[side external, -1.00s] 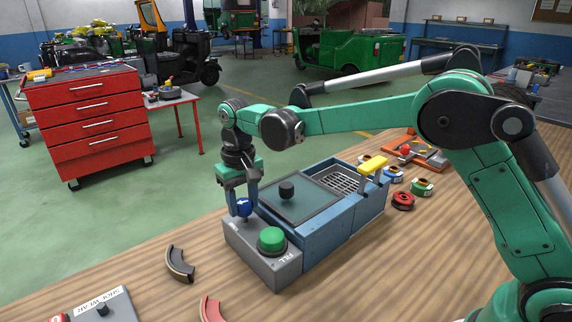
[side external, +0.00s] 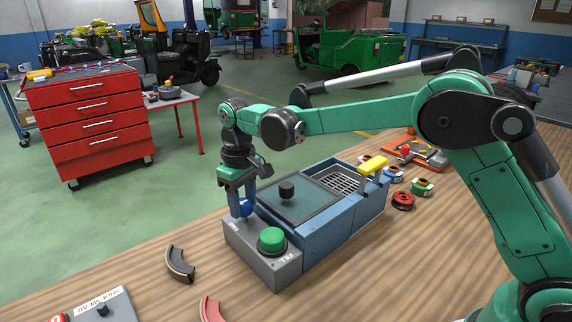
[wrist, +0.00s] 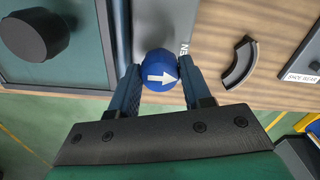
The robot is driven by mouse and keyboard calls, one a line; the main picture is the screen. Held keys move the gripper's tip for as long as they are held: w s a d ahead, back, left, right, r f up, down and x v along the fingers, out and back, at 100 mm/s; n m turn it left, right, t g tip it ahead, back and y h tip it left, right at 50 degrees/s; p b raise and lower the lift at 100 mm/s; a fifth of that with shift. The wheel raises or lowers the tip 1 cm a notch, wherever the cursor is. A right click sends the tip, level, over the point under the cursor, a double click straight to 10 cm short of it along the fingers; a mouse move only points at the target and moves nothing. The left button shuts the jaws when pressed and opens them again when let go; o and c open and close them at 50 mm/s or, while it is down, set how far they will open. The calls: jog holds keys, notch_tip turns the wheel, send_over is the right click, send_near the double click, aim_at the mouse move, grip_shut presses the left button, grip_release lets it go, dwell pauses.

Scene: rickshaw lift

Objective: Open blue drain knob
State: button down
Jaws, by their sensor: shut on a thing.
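The blue drain knob (side external: 246,208) stands on the grey end panel (side external: 262,259) of a blue unit, beside a green button (side external: 271,240). In the wrist view the knob (wrist: 160,71) shows a white arrow pointing right, towards partly hidden lettering on the panel. My gripper (side external: 241,212) points down at the knob. In the wrist view its fingers (wrist: 161,76) lie on either side of the knob and are shut on it. The fingers hide part of the knob in the side view.
The blue unit has a dark lid with a black knob (side external: 286,189), a grille and a yellow handle (side external: 373,166). Curved shoes (side external: 180,264) lie on the wooden bench in front. Tape-like rolls (side external: 403,201) lie to the right.

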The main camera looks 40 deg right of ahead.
aim_at(244, 202)
jog(key=shift+c, duration=1.9)
grip_release()
jog(key=shift+r, duration=2.85)
jog(key=shift+s+d+r, duration=0.1)
jog(key=s+d+r+m+t, duration=0.2)
jog(key=s+d+r+t, duration=0.15)
jog(key=s, duration=0.35)
jog(key=s+d+f+m+t, duration=0.1)
jog(key=s+d+f+t, duration=0.2)
jog(key=s, duration=0.6)
jog(key=shift+s+d+f+t, duration=0.2)
jog(key=shift+d+f+t, duration=0.15)
jog(key=shift+d+f, duration=0.25)
